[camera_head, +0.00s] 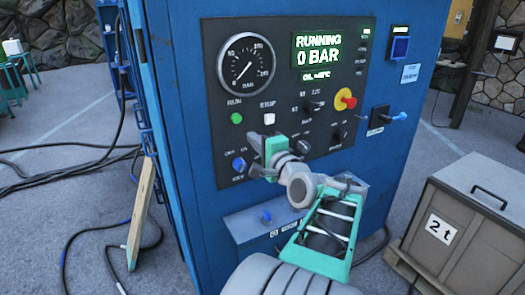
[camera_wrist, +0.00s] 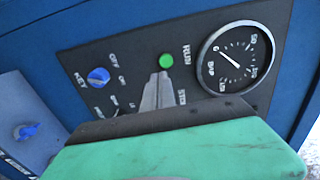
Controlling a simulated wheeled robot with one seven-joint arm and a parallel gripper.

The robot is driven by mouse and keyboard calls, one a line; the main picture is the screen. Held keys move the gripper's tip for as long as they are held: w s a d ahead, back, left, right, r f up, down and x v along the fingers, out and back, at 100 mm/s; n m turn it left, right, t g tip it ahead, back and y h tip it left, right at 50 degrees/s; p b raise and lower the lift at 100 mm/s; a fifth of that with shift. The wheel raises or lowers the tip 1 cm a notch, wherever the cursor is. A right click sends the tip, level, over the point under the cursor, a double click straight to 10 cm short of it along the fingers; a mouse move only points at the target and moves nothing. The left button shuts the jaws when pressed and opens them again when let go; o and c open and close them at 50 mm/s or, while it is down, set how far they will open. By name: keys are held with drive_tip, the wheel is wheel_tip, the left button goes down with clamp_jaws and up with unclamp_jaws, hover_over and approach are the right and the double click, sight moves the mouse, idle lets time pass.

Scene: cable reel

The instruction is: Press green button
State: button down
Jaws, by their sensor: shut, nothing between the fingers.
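The green button (camera_head: 236,118), labelled RUN, is on the dark control panel (camera_head: 210,60) of the blue cabinet, below the round gauge. It also shows in the wrist view (camera_wrist: 166,60). My gripper (camera_wrist: 159,76) is shut and empty, its grey fingertips at the lower edge of the button in the wrist view. In the head view my gripper is in front of the panel, below and right of the button. I cannot tell whether the fingertips touch the panel. The display (camera_head: 333,46) reads RUNNING, 0 BAR.
A white STOP button (camera_head: 269,118) sits right of the green one. A blue key switch (camera_head: 239,164) is below, also in the wrist view (camera_wrist: 98,76). A red emergency knob (camera_head: 345,99) is further right. A 2 t crate (camera_head: 470,225) stands right.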

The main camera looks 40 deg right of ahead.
drive_tip(key=v, duration=0.4)
drive_tip(key=shift+s+a, duration=0.1)
drive_tip(key=shift+s, duration=0.05)
